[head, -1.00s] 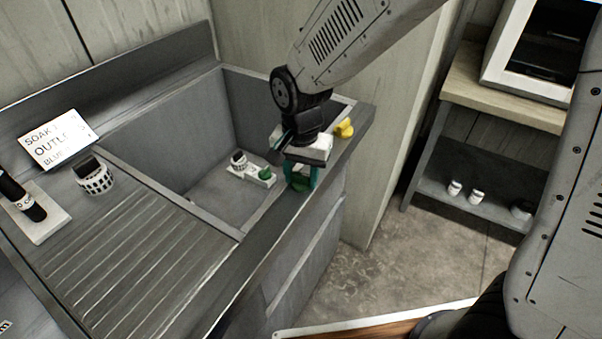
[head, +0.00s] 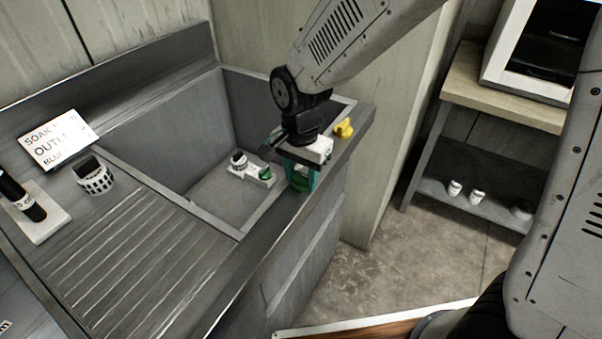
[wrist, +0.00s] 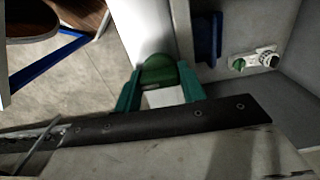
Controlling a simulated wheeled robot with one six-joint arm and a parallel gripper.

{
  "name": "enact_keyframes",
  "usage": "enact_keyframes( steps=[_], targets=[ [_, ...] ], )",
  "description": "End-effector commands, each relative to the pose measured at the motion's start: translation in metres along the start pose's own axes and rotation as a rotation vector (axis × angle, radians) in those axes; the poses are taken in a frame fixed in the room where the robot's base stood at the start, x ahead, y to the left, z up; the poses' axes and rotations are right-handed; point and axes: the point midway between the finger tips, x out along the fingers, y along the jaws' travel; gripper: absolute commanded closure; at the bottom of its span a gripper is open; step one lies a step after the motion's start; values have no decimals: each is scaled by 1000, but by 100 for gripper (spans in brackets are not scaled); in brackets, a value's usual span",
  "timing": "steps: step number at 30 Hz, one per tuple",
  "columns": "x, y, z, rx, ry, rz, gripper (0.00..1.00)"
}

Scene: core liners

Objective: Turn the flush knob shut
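My gripper (head: 302,182) points down at the right front rim of the grey sink (head: 228,215). Its two teal fingers stand on either side of a green rounded knob-like piece (wrist: 158,70) and appear to touch it. A pale block shows just below this piece in the wrist view. No label shows which knob is the flush knob.
A yellow piece (head: 343,128) sits on the rim just right of my gripper. A dark-windowed knurled piece (head: 94,176), a sign (head: 58,138) and a black handle (head: 22,198) are on the left. A shelf (head: 470,204) with small white cups stands right. Open floor lies between.

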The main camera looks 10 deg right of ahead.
Motion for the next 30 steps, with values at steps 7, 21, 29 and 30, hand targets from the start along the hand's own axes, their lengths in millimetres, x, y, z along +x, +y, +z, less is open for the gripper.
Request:
enact_keyframes(
  steps=[7, 21, 29, 30],
  targets=[
    [0, -1, 0, 1, 0, -2, 38],
    [-49, -1, 0, 0, 2, -5, 38],
    [-77, -1, 0, 0, 1, -3, 38],
    [-78, -1, 0, 0, 1, -3, 38]
  ],
)
